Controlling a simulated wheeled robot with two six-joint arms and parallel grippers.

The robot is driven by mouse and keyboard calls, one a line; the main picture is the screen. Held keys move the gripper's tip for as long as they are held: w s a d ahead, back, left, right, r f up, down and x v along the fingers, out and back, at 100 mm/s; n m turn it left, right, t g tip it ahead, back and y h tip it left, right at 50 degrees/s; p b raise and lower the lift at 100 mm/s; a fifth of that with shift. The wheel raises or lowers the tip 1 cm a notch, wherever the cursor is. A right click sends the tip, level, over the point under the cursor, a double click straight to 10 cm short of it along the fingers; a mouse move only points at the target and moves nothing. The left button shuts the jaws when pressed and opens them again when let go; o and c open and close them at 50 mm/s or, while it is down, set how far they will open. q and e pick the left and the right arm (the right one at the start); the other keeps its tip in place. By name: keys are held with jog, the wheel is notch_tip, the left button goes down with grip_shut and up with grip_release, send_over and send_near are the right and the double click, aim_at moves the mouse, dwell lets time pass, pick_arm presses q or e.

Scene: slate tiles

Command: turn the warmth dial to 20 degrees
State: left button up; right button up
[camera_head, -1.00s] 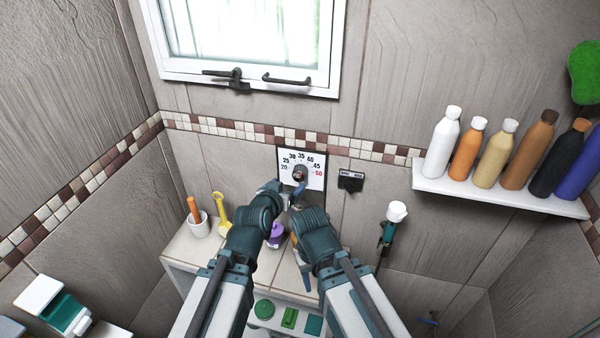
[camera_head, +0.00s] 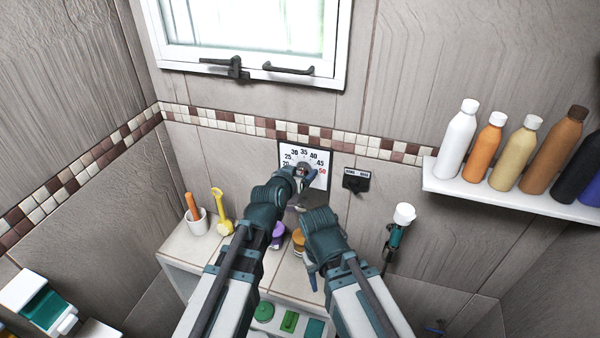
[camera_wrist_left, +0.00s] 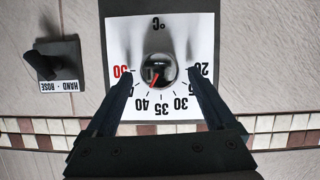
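The warmth dial is a white square plate (camera_head: 322,157) with a black edge on the tiled wall, numbered 20 to 50, the 50 in red. My left gripper (camera_wrist_left: 160,78) is open, one finger on each side of the knob with gaps. In the head view the left gripper (camera_head: 304,173) partly covers the knob and lower plate. My right gripper (camera_head: 311,272) hangs low, right of the left arm; its fingers are mostly hidden.
A black HAND/ROSE switch (camera_wrist_left: 50,65) sits beside the dial, right of it in the head view (camera_head: 356,181). A hand shower (camera_head: 397,230) hangs further right. A bottle shelf (camera_head: 510,197) is at right.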

pick_arm(q)
jog(key=c, duration=1.3)
